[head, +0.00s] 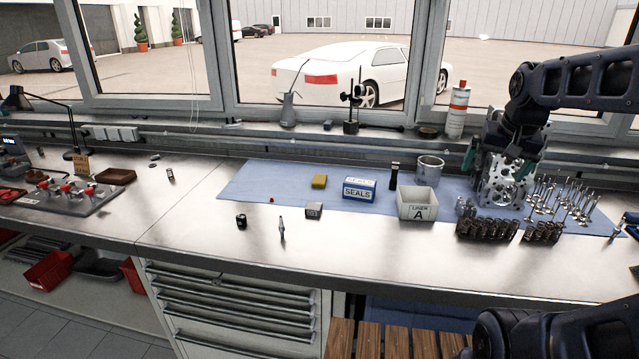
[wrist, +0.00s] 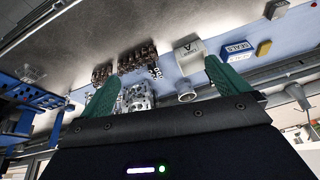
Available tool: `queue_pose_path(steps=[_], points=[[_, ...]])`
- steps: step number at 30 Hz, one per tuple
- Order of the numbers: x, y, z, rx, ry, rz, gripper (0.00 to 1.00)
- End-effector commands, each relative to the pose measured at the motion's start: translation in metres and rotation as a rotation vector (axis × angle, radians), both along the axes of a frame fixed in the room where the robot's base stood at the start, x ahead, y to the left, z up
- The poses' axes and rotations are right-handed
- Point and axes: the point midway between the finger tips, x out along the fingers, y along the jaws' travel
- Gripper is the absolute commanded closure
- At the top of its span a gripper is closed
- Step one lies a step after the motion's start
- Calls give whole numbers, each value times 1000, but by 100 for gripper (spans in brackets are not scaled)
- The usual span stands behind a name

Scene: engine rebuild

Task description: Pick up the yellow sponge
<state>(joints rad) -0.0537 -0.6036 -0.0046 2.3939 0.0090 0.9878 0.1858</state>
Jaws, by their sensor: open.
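The yellow sponge (head: 319,181) lies on the blue mat (head: 268,175), just left of the blue and white SEALS box (head: 360,189). It also shows in the wrist view (wrist: 264,48), near the upper right, beyond the SEALS box (wrist: 237,49). My gripper (head: 497,165) is above the engine block at the right of the mat, well to the right of the sponge. In the wrist view its two green fingers (wrist: 158,75) are spread wide apart with nothing held between them.
A grey engine block (head: 503,185) is under my gripper. A white bin marked A (head: 417,205), a metal can (head: 429,171) and a dark cylinder (head: 394,176) stand between it and the sponge. Valves and springs crowd the right. The bench left of the mat is mostly clear.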

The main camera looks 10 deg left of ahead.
Motion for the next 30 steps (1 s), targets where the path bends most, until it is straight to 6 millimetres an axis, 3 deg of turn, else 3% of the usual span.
queue_pose_path(steps=[6,16,30], points=[[62,21,27,65,44,-116,0],[156,62,48,143,110,-302,0],[286,147,39,215,203,-574,0]])
